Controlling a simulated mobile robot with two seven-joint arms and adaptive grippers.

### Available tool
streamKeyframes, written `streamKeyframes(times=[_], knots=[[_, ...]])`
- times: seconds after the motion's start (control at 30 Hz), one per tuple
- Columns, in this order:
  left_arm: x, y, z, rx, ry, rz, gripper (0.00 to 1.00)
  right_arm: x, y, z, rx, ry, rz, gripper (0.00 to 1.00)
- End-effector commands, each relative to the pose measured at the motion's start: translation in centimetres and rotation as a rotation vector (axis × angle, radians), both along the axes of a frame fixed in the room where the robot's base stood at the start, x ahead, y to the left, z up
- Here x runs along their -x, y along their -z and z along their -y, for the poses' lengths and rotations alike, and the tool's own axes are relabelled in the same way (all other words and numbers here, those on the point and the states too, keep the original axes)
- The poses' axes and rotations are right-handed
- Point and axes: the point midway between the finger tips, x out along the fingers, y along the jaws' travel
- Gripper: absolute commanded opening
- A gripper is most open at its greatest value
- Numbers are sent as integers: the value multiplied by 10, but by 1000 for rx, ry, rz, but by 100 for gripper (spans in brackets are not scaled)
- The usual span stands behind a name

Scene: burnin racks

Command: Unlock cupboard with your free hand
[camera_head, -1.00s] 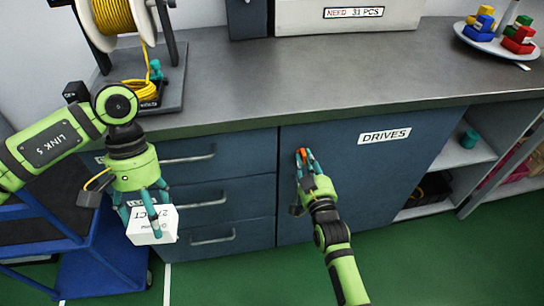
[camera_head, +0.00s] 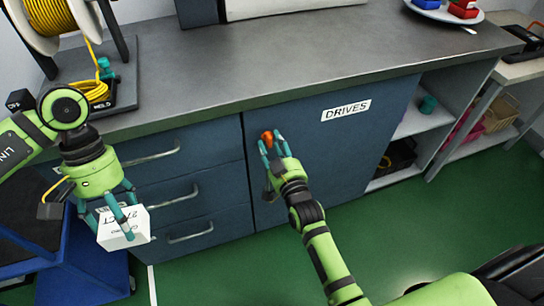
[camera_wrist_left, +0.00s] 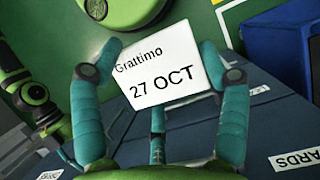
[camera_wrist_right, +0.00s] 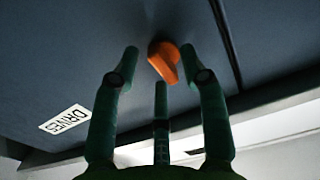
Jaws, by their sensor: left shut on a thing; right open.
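The cupboard (camera_head: 345,150) is a blue door with a DRIVES label (camera_head: 346,110), and it is closed. An orange latch knob (camera_head: 267,136) sits near its upper left edge; in the right wrist view the knob (camera_wrist_right: 164,61) stands just beyond the fingertips. My right gripper (camera_head: 268,146) is open, its fingers spread around the knob's front; I cannot tell whether they touch it. My left gripper (camera_head: 115,207) is shut on a white box (camera_head: 124,228). In the left wrist view the box (camera_wrist_left: 158,70) reads "Grattimo 27 OCT".
Blue drawers with metal handles (camera_head: 184,196) are left of the cupboard. The grey worktop (camera_head: 250,80) overhangs the door and holds a yellow cable spool (camera_head: 48,14). Open shelves (camera_head: 424,122) stand to the right. A blue cart (camera_head: 85,272) is at lower left. Green floor (camera_head: 400,230) is clear in front.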

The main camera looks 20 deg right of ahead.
Motion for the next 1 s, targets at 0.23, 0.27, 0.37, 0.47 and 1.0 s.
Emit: streamKeyframes(times=[0.23, 0.27, 0.37, 0.47, 1.0], knots=[[0, 0, 0, 0, 0, 0, 44, 49, 2, 2, 0, -1, -5, 44], [0, 0, 0, 0, 0, 0, 44, 55, 1, 2, 0, 0, -4, 44], [0, 0, 0, 0, 0, 0, 44, 76, 2, 3, 0, 0, -5, 44], [0, 0, 0, 0, 0, 0, 44, 93, 1, 3, 0, 0, -5, 44], [0, 0, 0, 0, 0, 0, 44, 113, 0, 4, 0, 0, -1, 44]])
